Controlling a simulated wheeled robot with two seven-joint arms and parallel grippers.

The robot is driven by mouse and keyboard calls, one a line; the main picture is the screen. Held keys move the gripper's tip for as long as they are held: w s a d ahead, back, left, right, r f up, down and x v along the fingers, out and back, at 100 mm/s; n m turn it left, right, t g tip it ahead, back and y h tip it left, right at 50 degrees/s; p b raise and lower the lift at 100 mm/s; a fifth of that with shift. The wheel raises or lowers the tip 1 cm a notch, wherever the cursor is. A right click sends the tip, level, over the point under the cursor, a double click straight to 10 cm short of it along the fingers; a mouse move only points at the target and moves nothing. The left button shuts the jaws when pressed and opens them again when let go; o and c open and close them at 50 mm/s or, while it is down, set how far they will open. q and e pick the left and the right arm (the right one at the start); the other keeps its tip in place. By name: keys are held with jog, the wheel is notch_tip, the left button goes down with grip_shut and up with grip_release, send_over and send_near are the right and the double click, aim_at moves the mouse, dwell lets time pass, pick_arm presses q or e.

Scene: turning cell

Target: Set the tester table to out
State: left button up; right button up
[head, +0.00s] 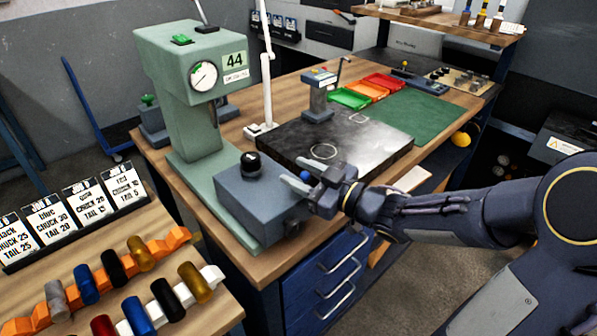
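The tester (190,110) is a pale green machine with a round dial and a "44" label, standing at the left end of the wooden bench. Its table seems to be the blue-grey block (250,195) at the front of its base, with a black round knob (251,164) on top. My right gripper (296,174) is at the right end of this block, with its two pale fingers apart. A small blue piece (304,176) shows between the fingers; I cannot tell whether they touch it. My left gripper is not in view.
A dark surface plate (345,143) with a small stand (318,100) lies right of the tester. Green, orange and red trays (365,90) and a green mat (415,120) are behind. Coloured cylinders sit in racks (130,275) at the lower left, beside cards (75,220).

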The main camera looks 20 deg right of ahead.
jog(key=shift+w, duration=0.1)
jog(key=v, duration=0.7)
jog(key=shift+s+d, duration=0.15)
jog(key=shift+s, duration=0.2)
